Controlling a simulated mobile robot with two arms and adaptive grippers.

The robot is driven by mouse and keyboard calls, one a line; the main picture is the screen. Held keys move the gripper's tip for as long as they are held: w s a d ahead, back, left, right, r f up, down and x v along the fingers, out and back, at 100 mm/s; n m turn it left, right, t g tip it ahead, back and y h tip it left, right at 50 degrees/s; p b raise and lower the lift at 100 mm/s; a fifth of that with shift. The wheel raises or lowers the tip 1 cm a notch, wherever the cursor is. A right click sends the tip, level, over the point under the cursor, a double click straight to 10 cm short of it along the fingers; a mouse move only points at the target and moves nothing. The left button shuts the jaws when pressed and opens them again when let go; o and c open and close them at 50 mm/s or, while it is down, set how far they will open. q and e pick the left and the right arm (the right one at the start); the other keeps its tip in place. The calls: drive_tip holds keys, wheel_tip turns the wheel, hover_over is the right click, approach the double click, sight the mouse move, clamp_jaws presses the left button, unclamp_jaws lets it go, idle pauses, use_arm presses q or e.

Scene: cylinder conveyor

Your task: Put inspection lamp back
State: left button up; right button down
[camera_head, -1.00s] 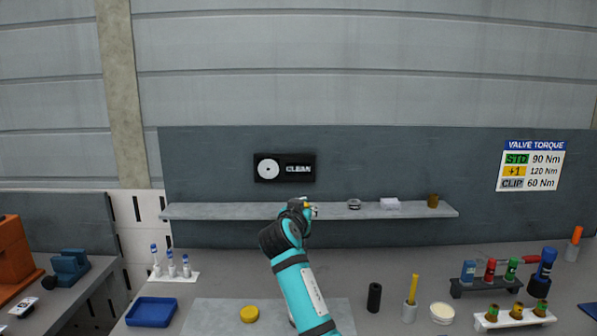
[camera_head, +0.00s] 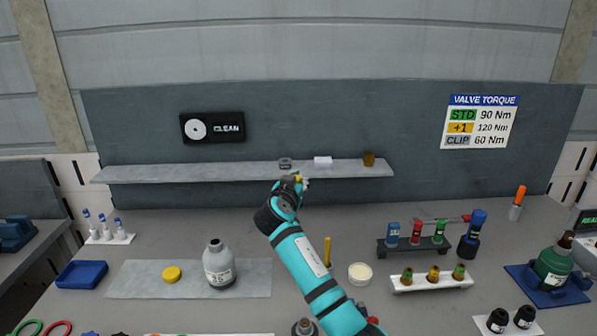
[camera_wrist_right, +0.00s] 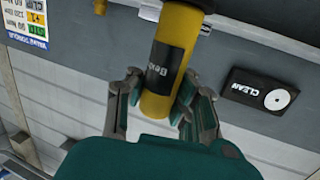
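A yellow cylinder with a dark label (camera_wrist_right: 160,68), seemingly the inspection lamp, lies between the fingers of my right gripper (camera_wrist_right: 160,100) in the right wrist view. Both fingers appear to press on its sides. Its grey end reaches the top edge of that view. In the head view my right gripper (camera_head: 298,183) is in front of the wall shelf (camera_head: 225,172), near its lower edge. Only a small yellow bit shows there; the rest of the lamp is hidden. My left gripper is not in view.
On the bench are a grey bottle (camera_head: 219,264), a blue tray (camera_head: 81,274), a white tub (camera_head: 360,273) and vial racks. The shelf's left part is clear.

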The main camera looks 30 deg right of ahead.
drive_tip(key=shift+a+f, duration=0.1)
drive_tip(key=shift+f, duration=0.05)
drive_tip(key=shift+w+a+f+b, duration=0.1)
drive_tip(key=shift+a+f+b, duration=0.25)
drive_tip(key=shift+f, duration=0.25)
drive_tip(key=shift+w+a+f+b, duration=0.1)
drive_tip(key=shift+a+f+b, duration=0.2)
drive_tip(key=shift+f, duration=0.25)
drive_tip(key=f+b, duration=0.2)
drive_tip(key=f, duration=0.1)
drive_tip(key=shift+d+f+b, duration=0.3)
drive_tip(key=shift+d+b, duration=0.05)
drive_tip(key=shift+b, duration=0.05)
drive_tip(key=shift+a+f, duration=0.1)
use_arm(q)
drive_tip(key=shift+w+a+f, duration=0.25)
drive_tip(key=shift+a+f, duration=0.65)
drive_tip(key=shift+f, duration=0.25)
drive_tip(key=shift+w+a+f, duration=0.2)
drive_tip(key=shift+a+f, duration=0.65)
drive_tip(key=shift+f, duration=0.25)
